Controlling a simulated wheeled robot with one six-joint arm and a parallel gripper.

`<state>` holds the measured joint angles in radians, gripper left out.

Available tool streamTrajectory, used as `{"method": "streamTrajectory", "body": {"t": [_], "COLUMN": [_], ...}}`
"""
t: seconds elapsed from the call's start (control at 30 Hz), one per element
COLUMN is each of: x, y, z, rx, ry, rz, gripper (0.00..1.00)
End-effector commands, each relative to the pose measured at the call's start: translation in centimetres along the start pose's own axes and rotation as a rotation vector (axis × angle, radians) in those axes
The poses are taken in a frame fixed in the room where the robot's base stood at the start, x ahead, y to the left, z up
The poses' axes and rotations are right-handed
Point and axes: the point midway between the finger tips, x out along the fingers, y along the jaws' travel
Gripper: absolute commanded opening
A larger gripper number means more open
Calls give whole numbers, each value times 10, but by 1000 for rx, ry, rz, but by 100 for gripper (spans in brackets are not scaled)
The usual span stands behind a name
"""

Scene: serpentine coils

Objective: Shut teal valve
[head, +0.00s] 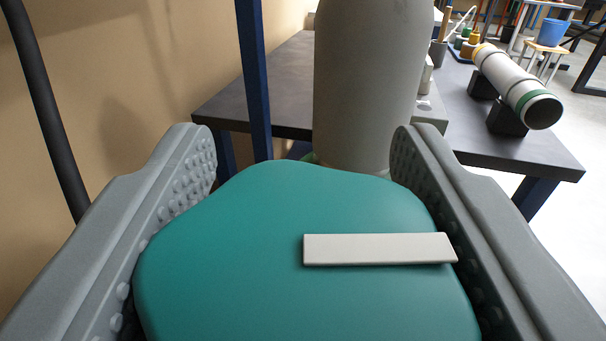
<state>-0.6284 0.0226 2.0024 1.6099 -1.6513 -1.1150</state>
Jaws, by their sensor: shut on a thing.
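The teal valve (250,235) fills the lower middle of the head view as a rounded knob with a pale raised bar (380,249) on its face. The bar lies nearly level and points to the right. My gripper (307,160) has one studded grey finger on each side of the knob and is shut on it. The lower part of the knob is cut off by the picture's edge.
A thick grey pipe (368,80) stands upright just behind the valve. A dark table (285,95) is behind it, bearing a lying pipe piece (515,85) at the right. A blue post (253,80) and a black tube (45,110) stand at the left, near a tan wall (150,70).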

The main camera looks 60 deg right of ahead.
Motion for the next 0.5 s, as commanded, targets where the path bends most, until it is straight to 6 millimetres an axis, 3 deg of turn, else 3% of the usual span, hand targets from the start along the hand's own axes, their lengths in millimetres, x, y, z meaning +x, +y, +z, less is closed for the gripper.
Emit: {"method": "streamTrajectory", "body": {"t": [0.1, 0.13, 0.23, 0.5], "x": [0, 0, 0, 0], "y": [0, 0, 0, 0], "z": [0, 0, 0, 0], "rx": [0, 0, 0, 0], "ry": [0, 0, 0, 0], "rz": [-1, -1, -1, -1], "gripper": [29, 56, 74, 74]}}
